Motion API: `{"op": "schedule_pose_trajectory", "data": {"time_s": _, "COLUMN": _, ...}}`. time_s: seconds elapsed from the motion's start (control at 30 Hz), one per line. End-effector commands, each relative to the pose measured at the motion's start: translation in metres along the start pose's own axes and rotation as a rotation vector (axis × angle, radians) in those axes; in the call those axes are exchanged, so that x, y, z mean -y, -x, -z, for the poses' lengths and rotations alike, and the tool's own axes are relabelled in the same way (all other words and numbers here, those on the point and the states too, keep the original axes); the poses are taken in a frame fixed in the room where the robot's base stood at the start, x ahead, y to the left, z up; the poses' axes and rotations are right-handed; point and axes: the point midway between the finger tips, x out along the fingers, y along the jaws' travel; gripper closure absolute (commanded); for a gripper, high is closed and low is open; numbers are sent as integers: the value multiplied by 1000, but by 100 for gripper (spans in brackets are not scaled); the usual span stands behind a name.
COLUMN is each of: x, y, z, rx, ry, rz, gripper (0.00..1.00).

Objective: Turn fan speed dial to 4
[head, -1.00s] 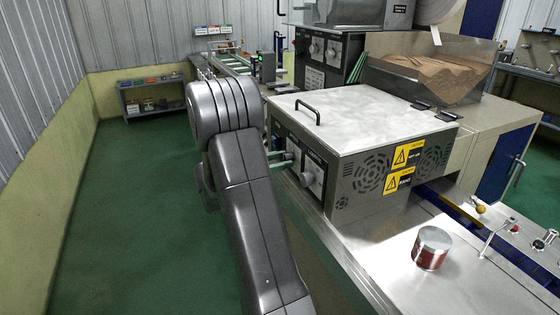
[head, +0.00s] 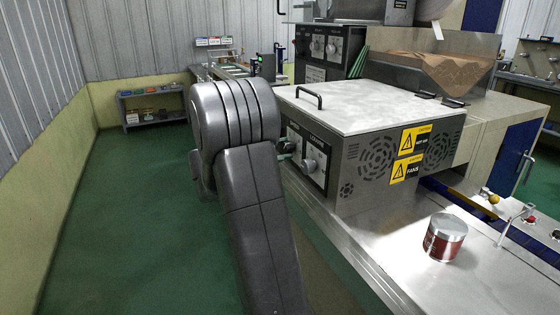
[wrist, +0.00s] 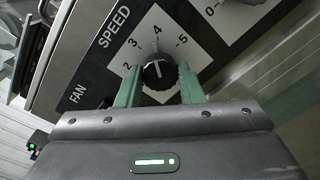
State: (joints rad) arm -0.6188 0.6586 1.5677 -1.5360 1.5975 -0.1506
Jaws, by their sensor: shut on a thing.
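The fan speed dial (wrist: 158,73) is a black round knob on a white label with numbers 2 to 5 visible, under the words FAN SPEED. A white line on its face runs roughly toward the 4. My gripper (wrist: 160,82) has its two green fingers on either side of the dial, shut on it. In the head view, my grey arm hides most of the gripper; a bit of green finger (head: 286,148) shows at the control panel (head: 300,160). The dial is not clearly visible there.
Another knob (head: 310,165) is on the same panel. The metal machine box (head: 375,95) has a top handle and yellow warning labels. A red can (head: 444,238) stands on the steel top at right. Green floor (head: 130,220) is open at left.

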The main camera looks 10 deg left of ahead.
Motion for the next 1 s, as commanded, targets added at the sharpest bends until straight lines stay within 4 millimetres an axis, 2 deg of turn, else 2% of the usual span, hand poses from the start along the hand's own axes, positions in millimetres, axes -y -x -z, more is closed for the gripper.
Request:
{"op": "schedule_pose_trajectory", "data": {"time_s": 0.33, "x": 2, "y": 0, "z": 1, "rx": -3, "ry": -151, "rz": 1, "gripper": 89}}
{"op": "schedule_pose_trajectory", "data": {"time_s": 0.87, "x": 0, "y": 0, "z": 0, "rx": -4, "ry": -178, "rz": 2, "gripper": 89}}
{"op": "schedule_pose_trajectory", "data": {"time_s": 0.9, "x": 0, "y": 0, "z": 0, "rx": -4, "ry": -178, "rz": 2, "gripper": 64}}
{"op": "schedule_pose_trajectory", "data": {"time_s": 1.0, "x": 0, "y": 0, "z": 0, "rx": -4, "ry": -178, "rz": 2, "gripper": 44}}
